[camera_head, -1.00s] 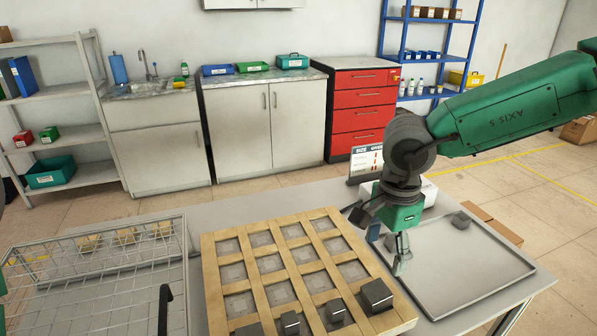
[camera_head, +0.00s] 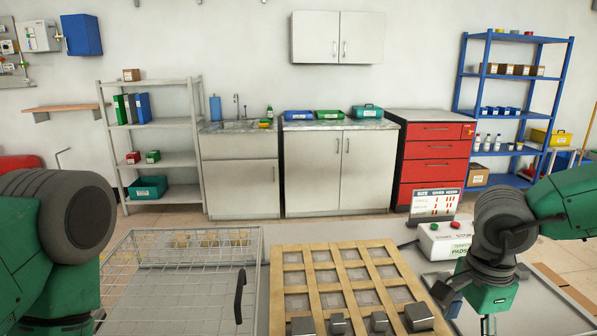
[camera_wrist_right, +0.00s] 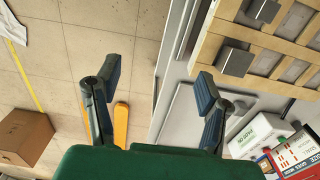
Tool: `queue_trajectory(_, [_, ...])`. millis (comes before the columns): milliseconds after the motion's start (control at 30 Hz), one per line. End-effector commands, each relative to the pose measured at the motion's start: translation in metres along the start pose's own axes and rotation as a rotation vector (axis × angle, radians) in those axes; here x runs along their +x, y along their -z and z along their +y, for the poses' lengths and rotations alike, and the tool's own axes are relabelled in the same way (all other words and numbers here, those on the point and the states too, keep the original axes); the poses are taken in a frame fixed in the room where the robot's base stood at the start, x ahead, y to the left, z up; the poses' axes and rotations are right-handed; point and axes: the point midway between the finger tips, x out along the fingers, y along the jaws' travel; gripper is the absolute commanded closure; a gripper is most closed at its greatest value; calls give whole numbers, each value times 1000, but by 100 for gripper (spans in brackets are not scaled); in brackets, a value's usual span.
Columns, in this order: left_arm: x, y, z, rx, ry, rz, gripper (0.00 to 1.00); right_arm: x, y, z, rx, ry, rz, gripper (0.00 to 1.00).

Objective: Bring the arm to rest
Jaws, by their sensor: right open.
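My right arm comes in from the right in the head view. Its gripper (camera_head: 466,308) points down, open and empty, beside the right edge of the wooden grid. In the right wrist view the two fingers (camera_wrist_right: 158,75) stand wide apart with nothing between them. The grid (camera_head: 327,266) holds several dark metal blocks (camera_head: 419,316) in its front row. My left arm shows at the left edge of the head view, but its gripper is out of the picture.
A wire basket (camera_head: 133,243) with a black handle stands left of the grid. A grey tray (camera_head: 548,306) lies under the right arm. A white box with red and green buttons (camera_head: 443,240) and a small sign (camera_head: 434,203) stand behind the grid. Cabinets and shelves line the wall.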

Motion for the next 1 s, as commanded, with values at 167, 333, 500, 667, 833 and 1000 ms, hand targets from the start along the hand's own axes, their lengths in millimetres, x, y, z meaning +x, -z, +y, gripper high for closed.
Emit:
queue_trajectory(167, [4, 0, 0, 0, 0, 0, 53, 32, 7, 2, -60, 11, 89, 36])
queue_trajectory(333, [9, 0, 0, 0, 0, 1, 53, 63, 15, 7, -137, 34, 176, 36])
queue_trajectory(500, [14, -1, 0, 0, 0, 0, 53, 101, 25, 16, -259, 65, 272, 36])
queue_trajectory(667, [22, -1, 0, 0, 0, 0, 53, 148, 31, 29, -446, 96, 360, 36])
queue_trajectory(833, [35, -2, 0, 0, 0, 0, 53, 215, 25, 65, -787, 127, 397, 36])
queue_trajectory(1000, [48, -3, 0, 0, 0, 0, 53, 271, 8, 128, -1158, 117, 300, 36])
